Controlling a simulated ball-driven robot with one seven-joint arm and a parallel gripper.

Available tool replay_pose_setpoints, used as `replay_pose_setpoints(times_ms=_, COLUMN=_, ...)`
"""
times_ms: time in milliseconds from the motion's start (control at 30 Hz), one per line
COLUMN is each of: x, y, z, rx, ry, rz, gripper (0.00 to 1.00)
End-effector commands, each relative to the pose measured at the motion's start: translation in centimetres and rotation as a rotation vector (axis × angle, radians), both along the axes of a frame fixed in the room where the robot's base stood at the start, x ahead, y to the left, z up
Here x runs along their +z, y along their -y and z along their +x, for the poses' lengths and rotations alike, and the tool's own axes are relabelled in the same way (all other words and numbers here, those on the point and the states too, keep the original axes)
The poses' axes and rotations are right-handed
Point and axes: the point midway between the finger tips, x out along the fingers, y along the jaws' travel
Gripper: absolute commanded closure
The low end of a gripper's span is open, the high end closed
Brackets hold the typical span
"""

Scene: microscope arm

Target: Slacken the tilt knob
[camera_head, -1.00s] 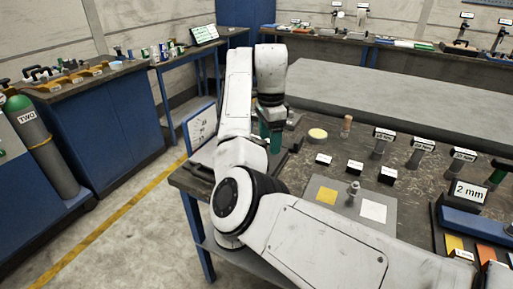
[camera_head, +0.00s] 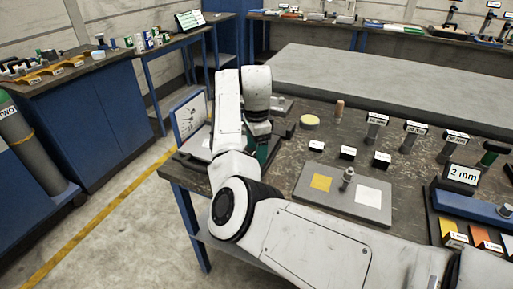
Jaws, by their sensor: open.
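I cannot make out the tilt knob; my arm covers the left end of the dark bench where my wrist hangs down. My gripper (camera_head: 260,146) is at that end, low over the bench and mostly hidden behind my white forearm links. Its jaws are open, but what lies between or under them is too small and covered to tell. A teal part (camera_head: 263,152) shows at the wrist's lower end; I cannot tell whether it touches the gripper.
A grey plate (camera_head: 333,210) with yellow and white squares and a small metal post (camera_head: 347,178) lies right of my arm. Labelled black blocks (camera_head: 347,153), grey-handled tools (camera_head: 410,138) and a "2 mm" sign (camera_head: 463,174) stand further right. A round yellow-topped dish (camera_head: 310,121) is behind.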

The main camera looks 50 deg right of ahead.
Motion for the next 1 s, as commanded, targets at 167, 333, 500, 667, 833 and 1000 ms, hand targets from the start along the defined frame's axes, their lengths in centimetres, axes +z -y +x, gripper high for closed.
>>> replay_pose_setpoints(times_ms=167, x=-0.26, y=-0.02, z=-0.01, rx=0.000, ry=-0.001, rz=0.000, gripper=0.28)
replay_pose_setpoints(times_ms=333, x=-0.23, y=0.00, z=-0.01, rx=0.000, ry=0.000, rz=0.001, gripper=0.31)
replay_pose_setpoints(times_ms=500, x=-0.22, y=0.00, z=-0.01, rx=0.000, ry=0.000, rz=0.001, gripper=0.48)
replay_pose_setpoints(times_ms=667, x=-0.20, y=0.00, z=-0.01, rx=0.000, ry=0.000, rz=0.000, gripper=0.63)
replay_pose_setpoints(times_ms=833, x=-0.20, y=0.00, z=-0.02, rx=0.000, ry=-0.001, rz=0.000, gripper=0.79)
replay_pose_setpoints(times_ms=1000, x=-0.16, y=0.01, z=-0.03, rx=0.003, ry=-0.001, rz=0.000, gripper=0.84)
